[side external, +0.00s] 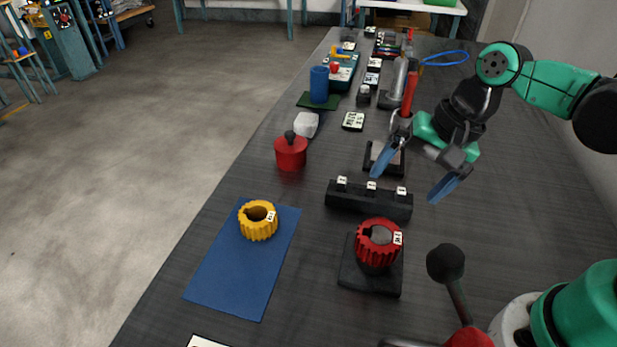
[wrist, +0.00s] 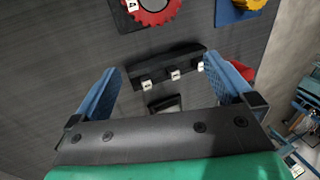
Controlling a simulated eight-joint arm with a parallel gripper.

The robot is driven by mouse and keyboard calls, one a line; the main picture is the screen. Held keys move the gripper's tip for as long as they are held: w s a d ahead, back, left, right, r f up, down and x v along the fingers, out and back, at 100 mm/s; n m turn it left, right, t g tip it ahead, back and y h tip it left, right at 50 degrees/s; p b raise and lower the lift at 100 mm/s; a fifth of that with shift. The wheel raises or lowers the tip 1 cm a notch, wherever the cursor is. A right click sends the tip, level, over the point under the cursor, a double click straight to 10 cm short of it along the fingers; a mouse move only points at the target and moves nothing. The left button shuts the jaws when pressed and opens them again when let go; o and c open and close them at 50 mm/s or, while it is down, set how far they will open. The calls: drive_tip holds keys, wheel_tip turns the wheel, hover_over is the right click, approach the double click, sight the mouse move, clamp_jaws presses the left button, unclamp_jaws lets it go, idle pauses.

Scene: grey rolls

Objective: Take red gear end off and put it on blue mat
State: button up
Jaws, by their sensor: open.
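The red gear end (side external: 378,243) sits on a black stand with a square base (side external: 371,278) on the table. It also shows at the top edge of the wrist view (wrist: 152,8), partly cut off. The blue mat (side external: 229,279) lies flat to the left of the stand. A yellow gear (side external: 258,220) is on the mat's far part; the near part is bare. My gripper (side external: 411,180) is open and empty, above the table and farther back than the red gear. In the wrist view its blue fingers (wrist: 171,84) are wide apart.
A black bar with white labels (side external: 369,201) lies just behind the red gear's stand. A red pot-like piece with a dark knob (side external: 291,152) stands behind the mat. A black-knobbed lever (side external: 446,264) rises right of the stand. A blue cylinder (side external: 319,84) stands farther back.

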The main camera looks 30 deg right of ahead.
sight(380, 235)
drive_tip(key=m, duration=0.1)
drive_tip(key=a+m+g, duration=0.1)
drive_tip(key=m, duration=0.1)
drive_tip(key=a+f+m+g+y, duration=0.1)
drive_tip(key=shift+s+a+m, duration=0.2)
drive_tip(key=shift+s+m, duration=0.1)
drive_tip(key=shift+s, duration=0.1)
drive_tip(key=shift+s+a+f+m+g+y, duration=0.15)
drive_tip(key=shift+a+m+g+y, duration=0.1)
drive_tip(key=shift+m+g, duration=0.2)
drive_tip(key=shift+s+a+m+g+y, duration=0.15)
drive_tip(key=shift+a+m+g, duration=0.15)
drive_tip(key=shift+m, duration=0.25)
drive_tip(key=shift+f, duration=0.15)
drive_tip(key=shift+x, duration=2.6)
drive_tip(key=shift+s, duration=0.1)
drive_tip(key=c, duration=1.5)
drive_tip(key=shift+r, duration=0.2)
wheel_tip(380, 235, up, 20)
